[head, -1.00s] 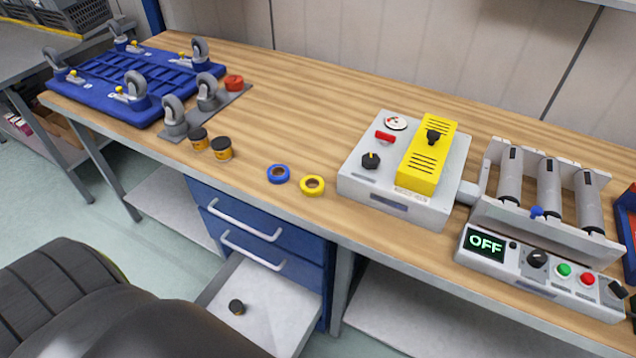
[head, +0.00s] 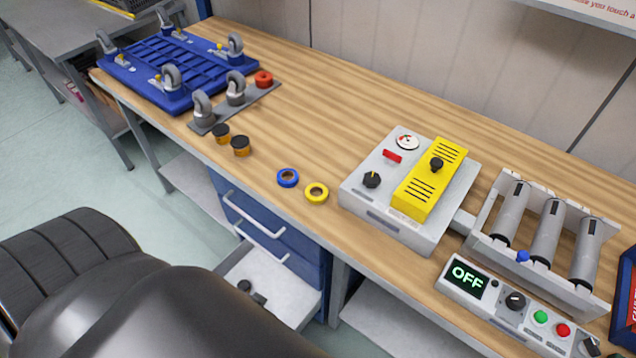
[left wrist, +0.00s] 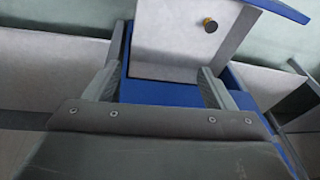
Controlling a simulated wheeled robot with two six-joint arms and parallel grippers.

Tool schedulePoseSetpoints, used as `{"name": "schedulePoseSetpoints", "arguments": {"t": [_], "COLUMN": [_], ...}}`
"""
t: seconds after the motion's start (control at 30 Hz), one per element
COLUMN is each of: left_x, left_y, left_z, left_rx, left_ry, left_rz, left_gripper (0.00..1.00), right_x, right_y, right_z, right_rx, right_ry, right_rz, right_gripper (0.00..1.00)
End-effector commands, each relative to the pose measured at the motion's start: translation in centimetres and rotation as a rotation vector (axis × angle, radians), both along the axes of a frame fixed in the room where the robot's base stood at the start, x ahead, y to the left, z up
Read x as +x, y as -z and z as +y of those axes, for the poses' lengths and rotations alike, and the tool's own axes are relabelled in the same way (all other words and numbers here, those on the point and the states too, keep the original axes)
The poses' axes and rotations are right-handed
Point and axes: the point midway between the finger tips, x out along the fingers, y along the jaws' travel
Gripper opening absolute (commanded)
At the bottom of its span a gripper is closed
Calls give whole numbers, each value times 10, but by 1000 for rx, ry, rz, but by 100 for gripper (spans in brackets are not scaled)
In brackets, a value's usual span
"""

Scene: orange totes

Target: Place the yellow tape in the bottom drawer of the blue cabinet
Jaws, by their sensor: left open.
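The yellow tape (head: 316,193) lies flat near the front edge of the bench, just right of the blue tape (head: 287,177). The blue cabinet (head: 310,262) is under the bench. Its bottom drawer (head: 291,297) is pulled out, and the drawers above it are shut. A small dark jar (head: 245,286) is in the open drawer, partly hidden by my black arm. The left wrist view shows the drawer (left wrist: 170,45) and jar (left wrist: 210,25) beyond my left gripper (left wrist: 158,82), which is open and empty. My right gripper is out of view.
A grey machine with a yellow cover (head: 430,180) stands right of the tapes, with a roller unit (head: 545,230) beyond it. Two dark-lidded jars (head: 231,140) and an upturned blue dolly (head: 180,70) are to the left. The bench behind the tapes is clear.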

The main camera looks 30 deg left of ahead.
Motion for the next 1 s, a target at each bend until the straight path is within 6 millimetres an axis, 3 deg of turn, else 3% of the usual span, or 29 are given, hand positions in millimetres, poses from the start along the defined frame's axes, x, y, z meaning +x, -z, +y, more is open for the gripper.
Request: {"name": "schedulePoseSetpoints", "arguments": {"t": [0.03, 0.3, 0.4, 0.77, 1.0], "left_x": [9, 57, 86, 204, 275], "left_y": [-36, -190, -234, -302, -359], "left_z": [0, -6, -9, 2, 20], "left_rx": [0, -60, -122, -277, -326], "left_ry": [-6, -130, -250, -804, -1202], "left_rz": [-16, -60, -55, 67, 142], "left_gripper": [77, 77, 77, 77, 77], "right_x": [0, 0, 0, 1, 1], "right_y": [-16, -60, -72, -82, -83], "right_z": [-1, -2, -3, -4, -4], "right_rx": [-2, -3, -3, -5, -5], "right_ry": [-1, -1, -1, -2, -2], "right_rz": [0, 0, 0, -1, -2], "right_gripper": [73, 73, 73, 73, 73]}}
